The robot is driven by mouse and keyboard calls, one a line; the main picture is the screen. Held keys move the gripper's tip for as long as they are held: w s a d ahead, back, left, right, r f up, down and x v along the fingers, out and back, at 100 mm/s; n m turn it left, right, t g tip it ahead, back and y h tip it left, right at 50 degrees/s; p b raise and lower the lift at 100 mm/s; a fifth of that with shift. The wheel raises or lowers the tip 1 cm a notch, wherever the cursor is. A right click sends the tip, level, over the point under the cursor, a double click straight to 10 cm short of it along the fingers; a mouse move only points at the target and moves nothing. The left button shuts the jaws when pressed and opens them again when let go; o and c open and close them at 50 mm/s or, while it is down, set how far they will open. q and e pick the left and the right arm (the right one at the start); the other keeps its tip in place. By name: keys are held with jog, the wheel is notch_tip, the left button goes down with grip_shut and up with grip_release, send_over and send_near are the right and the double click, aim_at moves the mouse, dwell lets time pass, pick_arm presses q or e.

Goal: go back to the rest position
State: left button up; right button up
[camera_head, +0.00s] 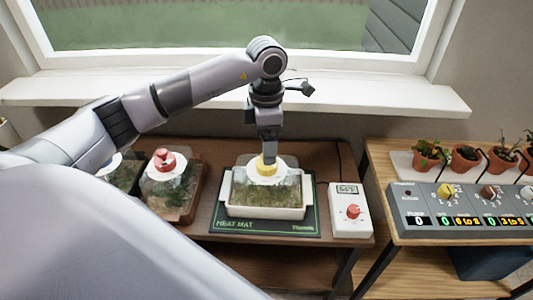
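My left arm comes in from the left and reaches over the shelf. Its gripper (269,153) points straight down at the yellow knob (267,169) on a clear lid with a white top. The fingertips are at the knob or just above it; I cannot tell whether they grip it. The lid sits over a white tray (266,212) of green growth. The tray stands on a dark heat mat (234,225). My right gripper is not in view.
Left of the mat, a clear cover with a red knob (163,158) stands over plants, with another covered tray beside it. A white controller (349,210) with a red dial stands right of the mat. Further right are a grey control box (409,207) and small potted plants (427,156). A window sill runs behind.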

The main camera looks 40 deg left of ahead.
pick_arm(q)
jog(key=shift+r, duration=0.9)
